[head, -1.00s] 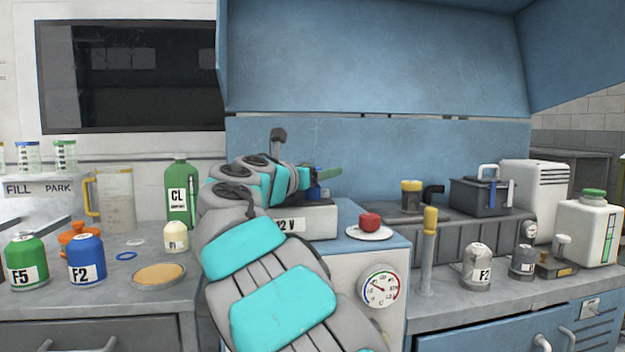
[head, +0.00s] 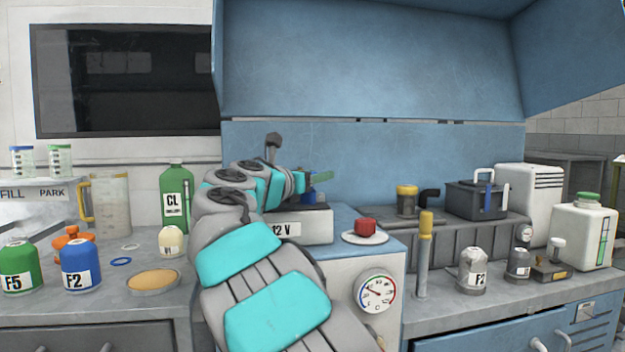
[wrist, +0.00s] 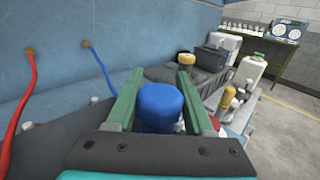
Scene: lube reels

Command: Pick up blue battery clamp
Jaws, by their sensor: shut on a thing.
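The blue battery clamp (wrist: 160,108) shows in the wrist view as a rounded blue piece between the two green fingers of my gripper (wrist: 160,88). My gripper is shut on it. In the head view my gripper (head: 318,178) is above the box labelled 12 V (head: 303,227), with a bit of blue (head: 309,196) showing just below the fingers. My arm hides the left part of the box. I cannot tell whether the clamp touches the box.
A red knob-like piece (head: 365,227) sits on a white dish right of the box. A blue cable (wrist: 105,68) and a red cable (wrist: 22,95) hang from the blue back wall. A yellow-topped post (head: 424,255) stands further right.

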